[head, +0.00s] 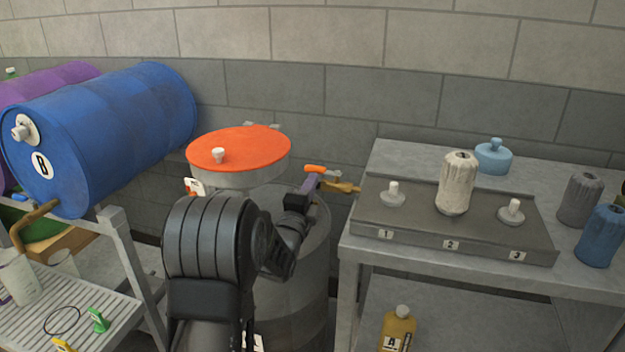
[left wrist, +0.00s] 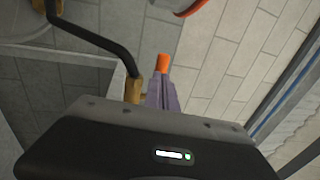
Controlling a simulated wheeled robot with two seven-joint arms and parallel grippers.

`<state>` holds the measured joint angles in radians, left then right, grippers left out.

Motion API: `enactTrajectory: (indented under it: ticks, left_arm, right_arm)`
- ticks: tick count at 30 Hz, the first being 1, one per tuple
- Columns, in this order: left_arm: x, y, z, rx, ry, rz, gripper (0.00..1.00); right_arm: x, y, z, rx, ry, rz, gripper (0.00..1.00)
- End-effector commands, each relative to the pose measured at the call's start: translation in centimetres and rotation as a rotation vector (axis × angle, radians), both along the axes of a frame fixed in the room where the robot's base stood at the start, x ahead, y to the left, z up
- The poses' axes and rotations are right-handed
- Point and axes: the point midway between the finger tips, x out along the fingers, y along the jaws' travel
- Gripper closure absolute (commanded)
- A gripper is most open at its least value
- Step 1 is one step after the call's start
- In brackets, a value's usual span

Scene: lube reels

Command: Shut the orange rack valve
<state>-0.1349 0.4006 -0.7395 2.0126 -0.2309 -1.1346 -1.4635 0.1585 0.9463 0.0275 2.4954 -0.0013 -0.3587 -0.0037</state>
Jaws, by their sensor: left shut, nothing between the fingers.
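The orange valve handle (head: 315,169) shows in the head view above the grey drum, left of the table, lying nearly level above a brass valve body (head: 343,187). In the left wrist view the orange handle (left wrist: 163,62) is just past my fingertips, with the brass part (left wrist: 133,88) to their left. My left gripper (head: 309,181) is shut and empty, its purple-grey fingers close beside the handle; it also shows in the left wrist view (left wrist: 162,82). I cannot tell whether they touch. My arm hides part of the drum. My right gripper is not in view.
An orange-topped white vessel (head: 240,148) stands behind my left arm. A blue drum (head: 110,125) lies on a rack at left. The metal table (head: 400,160) at right carries a numbered block (head: 420,225) and several bottles. A black pipe (left wrist: 100,40) runs near my fingers.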

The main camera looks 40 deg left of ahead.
Motion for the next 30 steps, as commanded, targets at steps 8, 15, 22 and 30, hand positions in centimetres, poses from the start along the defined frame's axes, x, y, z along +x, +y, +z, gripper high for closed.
enactTrajectory:
  ticks: [8,15,22,30]
  left_arm:
    - [1.2,0.4,0.2,0.001,0.001,0.000,1.00]
    - [1.1,0.4,0.2,0.000,0.001,0.000,1.00]
    - [1.2,0.6,0.1,0.001,-0.001,-0.020,1.00]
    - [1.4,1.1,0.0,0.001,-0.001,-0.091,1.00]
  right_arm:
    - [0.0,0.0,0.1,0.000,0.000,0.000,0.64]
    - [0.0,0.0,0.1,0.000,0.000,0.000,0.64]
    - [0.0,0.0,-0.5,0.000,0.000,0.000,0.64]
    - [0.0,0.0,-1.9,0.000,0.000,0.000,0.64]
